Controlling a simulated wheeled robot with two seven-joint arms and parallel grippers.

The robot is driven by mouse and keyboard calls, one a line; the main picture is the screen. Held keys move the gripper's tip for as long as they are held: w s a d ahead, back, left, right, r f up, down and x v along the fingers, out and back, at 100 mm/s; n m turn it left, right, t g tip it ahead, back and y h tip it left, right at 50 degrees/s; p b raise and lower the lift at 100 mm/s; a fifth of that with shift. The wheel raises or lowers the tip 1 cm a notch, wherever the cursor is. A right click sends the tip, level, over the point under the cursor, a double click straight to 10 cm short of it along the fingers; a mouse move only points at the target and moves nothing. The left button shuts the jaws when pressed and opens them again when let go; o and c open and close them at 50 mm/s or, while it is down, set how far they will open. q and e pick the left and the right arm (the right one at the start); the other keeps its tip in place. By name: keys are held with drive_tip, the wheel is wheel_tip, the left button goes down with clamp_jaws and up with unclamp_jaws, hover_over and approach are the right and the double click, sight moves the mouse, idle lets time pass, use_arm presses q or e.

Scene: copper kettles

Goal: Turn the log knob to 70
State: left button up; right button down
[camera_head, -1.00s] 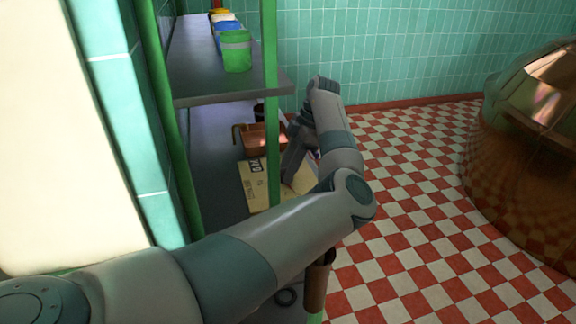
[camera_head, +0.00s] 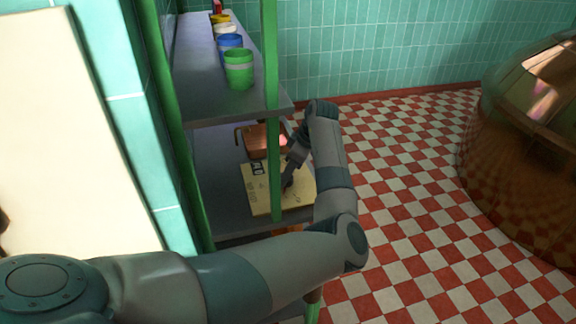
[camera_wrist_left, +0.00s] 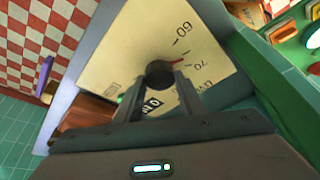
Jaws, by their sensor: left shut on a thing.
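The log panel (camera_wrist_left: 113,52) is a cream board with printed numbers, on the lower shelf in the head view (camera_head: 262,206). Its dark round knob (camera_wrist_left: 160,72) shows in the left wrist view, with a red pointer (camera_wrist_left: 177,62) directed close to the 70 mark, slightly on its 60 side. My left gripper (camera_wrist_left: 160,84) is shut on the knob, one finger on each side. In the head view my left gripper (camera_head: 287,186) reaches down to the panel, and the knob is too small to make out there. My right gripper is not in view.
A copper pan (camera_head: 262,140) sits behind the panel. A green shelf post (camera_head: 273,160) stands close to my left gripper. Green (camera_head: 238,70) and blue cups stand on the upper shelf. A large copper kettle (camera_head: 525,140) stands right; the checkered floor between is clear.

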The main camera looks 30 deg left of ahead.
use_arm(q)
drive_tip(key=m+p, duration=0.1)
drive_tip(key=m+t+p, duration=0.1)
drive_tip(key=p, duration=0.1)
drive_tip(key=shift+s+r+m, duration=0.15)
drive_tip(key=shift+r+m, duration=0.1)
drive_tip(key=shift+m, duration=0.05)
drive_tip(key=shift+f+m+t+p, duration=0.15)
drive_tip(key=shift+m+t+p, duration=0.15)
drive_tip(key=shift+m+p, duration=0.65)
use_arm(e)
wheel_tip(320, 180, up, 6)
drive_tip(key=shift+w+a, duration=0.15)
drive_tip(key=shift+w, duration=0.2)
use_arm(q)
drive_tip(key=o, duration=1)
drive_tip(key=shift+o, duration=0.2)
drive_tip(key=shift+f, duration=0.1)
drive_tip(key=b+v, duration=0.4)
drive_tip(key=v, duration=1.3)
drive_tip(key=shift+r, duration=0.25)
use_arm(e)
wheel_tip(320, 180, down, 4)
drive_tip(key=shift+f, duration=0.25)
